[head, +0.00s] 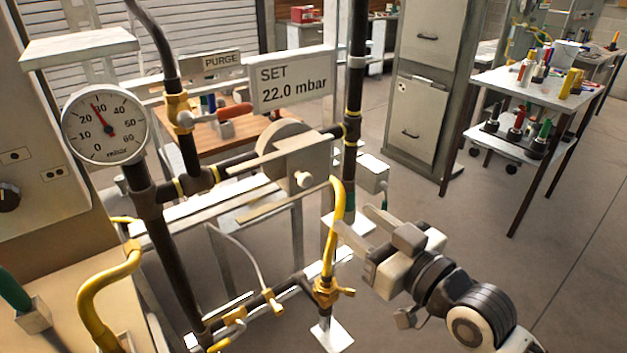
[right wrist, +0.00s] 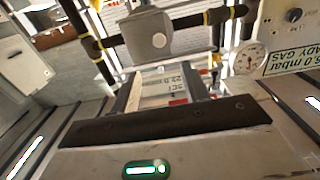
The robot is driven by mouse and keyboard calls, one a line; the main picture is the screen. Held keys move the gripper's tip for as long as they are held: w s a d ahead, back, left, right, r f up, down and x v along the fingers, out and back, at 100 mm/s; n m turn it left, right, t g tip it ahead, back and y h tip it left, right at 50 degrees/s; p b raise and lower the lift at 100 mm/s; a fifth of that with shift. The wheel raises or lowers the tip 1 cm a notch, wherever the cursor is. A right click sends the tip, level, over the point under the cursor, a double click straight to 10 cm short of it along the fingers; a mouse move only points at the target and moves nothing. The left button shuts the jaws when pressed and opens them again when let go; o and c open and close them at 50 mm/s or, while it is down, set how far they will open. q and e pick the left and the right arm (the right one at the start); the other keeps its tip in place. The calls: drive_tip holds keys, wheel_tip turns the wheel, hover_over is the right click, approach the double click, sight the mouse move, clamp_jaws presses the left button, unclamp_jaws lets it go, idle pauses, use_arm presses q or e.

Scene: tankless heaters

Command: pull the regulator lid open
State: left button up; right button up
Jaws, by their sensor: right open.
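The regulator (head: 292,150) is a grey round body on the dark horizontal pipe, under the "SET 22.0 mbar" sign (head: 291,81). A flat grey lid plate with a pale round knob (head: 303,179) is on its front. I cannot tell any gap around the lid. In the right wrist view the regulator (right wrist: 147,38) is at the top, beyond the fingers, with its knob (right wrist: 158,40) showing. My right gripper (head: 368,240) is open and empty, to the right of and below the regulator, apart from it. My left gripper is not in view.
A dial gauge (head: 104,123) stands left of the regulator. A yellow bent pipe (head: 337,220) rises between the regulator and my right gripper. A filing cabinet (head: 420,110) and cart (head: 500,153) stand farther back, with open floor at right.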

sight(308, 181)
drive_tip(key=p+x, duration=0.1)
drive_tip(key=x, duration=1.1)
drive_tip(key=shift+w+a, duration=0.1)
drive_tip(key=shift+w, duration=0.1)
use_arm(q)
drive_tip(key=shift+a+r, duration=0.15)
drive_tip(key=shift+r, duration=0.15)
